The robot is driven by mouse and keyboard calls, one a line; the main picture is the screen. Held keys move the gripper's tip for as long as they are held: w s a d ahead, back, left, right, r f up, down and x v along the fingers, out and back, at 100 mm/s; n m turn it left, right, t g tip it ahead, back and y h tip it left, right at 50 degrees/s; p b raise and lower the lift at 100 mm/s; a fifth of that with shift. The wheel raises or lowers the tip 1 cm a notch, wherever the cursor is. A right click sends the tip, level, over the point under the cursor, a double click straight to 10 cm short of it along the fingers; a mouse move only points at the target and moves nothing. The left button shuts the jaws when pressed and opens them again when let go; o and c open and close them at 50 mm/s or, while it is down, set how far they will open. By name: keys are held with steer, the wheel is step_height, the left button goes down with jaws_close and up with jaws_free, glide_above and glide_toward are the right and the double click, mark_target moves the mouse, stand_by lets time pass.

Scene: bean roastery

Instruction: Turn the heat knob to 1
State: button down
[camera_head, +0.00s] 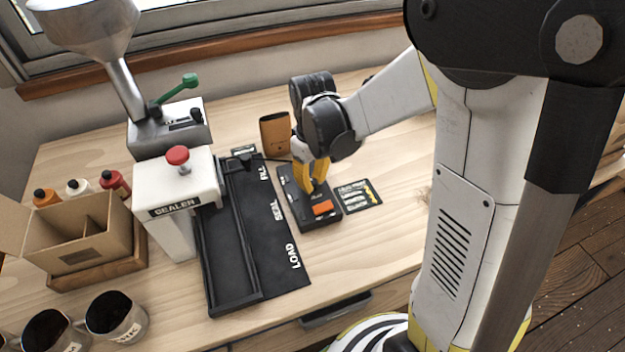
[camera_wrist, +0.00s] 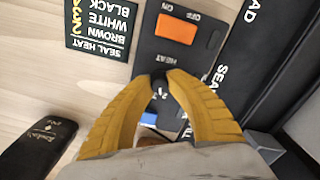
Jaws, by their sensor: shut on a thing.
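The heat knob (camera_wrist: 158,85) is a small dark knob on the black control box (camera_head: 291,202), just below the word HEAT in the wrist view. My gripper (camera_head: 316,184) comes down from above onto the box. In the wrist view its yellow fingers (camera_wrist: 160,77) are closed around the knob, which is mostly hidden between them. The digit 2 shows faintly by the knob; the pointer's setting cannot be read. An orange switch (camera_wrist: 177,28) marked OFF sits on the same box and also shows in the head view (camera_head: 322,207).
The seal heat card (camera_head: 359,195) lies right of the box. The black mat (camera_head: 285,262) and white sealer (camera_head: 176,188) stand to the left. A brown pouch (camera_head: 274,135) stands behind the box. A black packet (camera_wrist: 36,150) lies at lower left in the wrist view.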

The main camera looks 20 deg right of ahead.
mark_target(312, 181)
steer(key=n, duration=0.4)
steer(key=shift+n, duration=1.9)
steer(key=c, duration=1.2)
jaws_free()
step_height(312, 181, up, 12)
